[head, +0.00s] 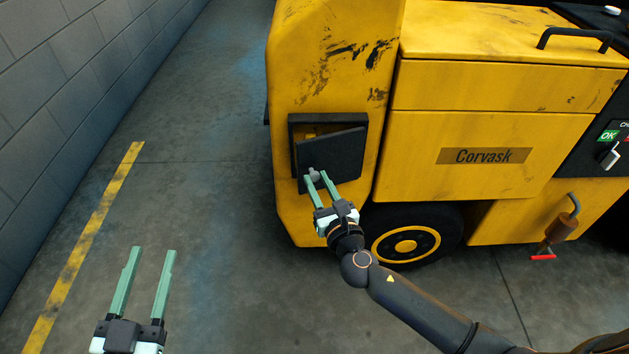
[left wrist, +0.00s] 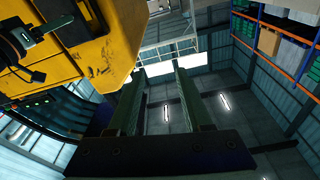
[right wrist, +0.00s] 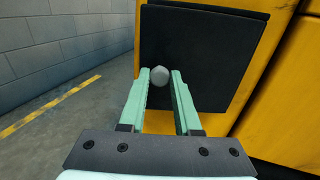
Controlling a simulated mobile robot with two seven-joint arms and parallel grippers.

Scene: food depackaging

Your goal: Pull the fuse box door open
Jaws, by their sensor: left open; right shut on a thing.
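The fuse box door (head: 335,150) is a dark panel on the yellow machine's front corner. It stands partly open, tilted out of its dark frame (head: 298,130), with a gap showing at its left and top. The door fills the upper middle of the right wrist view (right wrist: 205,55). A round grey knob (right wrist: 159,76) sits near its lower left; it also shows in the head view (head: 314,174). My right gripper (head: 319,176) is shut on the knob, which sits between its fingertips. My left gripper (head: 153,252) is open and empty above the floor, well away from the door.
The yellow machine (head: 490,130) has a wheel (head: 405,245) just right of and below the door. A block wall (head: 70,80) stands on the left, with a yellow floor line (head: 85,245) beside it. The floor (head: 210,190) between is clear.

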